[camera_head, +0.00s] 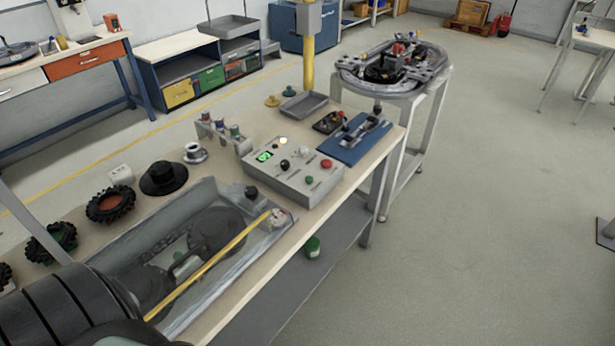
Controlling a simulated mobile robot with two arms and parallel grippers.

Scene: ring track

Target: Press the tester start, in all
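The tester (290,185) is a grey sloped box on the workbench, near the middle of the view. It has a small lit green display (264,156), a green button (309,180), a red button (326,164) and black and pale knobs. A pale lamp or button (282,141) glows at its back edge. I cannot read any labels on it. Neither of my grippers shows, and nothing is touching the tester's front panel.
A grey tank (150,222) with a yellow rod lies left of the tester. A blue fixture (356,140) and a grey tray (304,104) stand behind it. Dark wheels (110,204) line the bench's left. A ring track (395,68) sits on a stand beyond.

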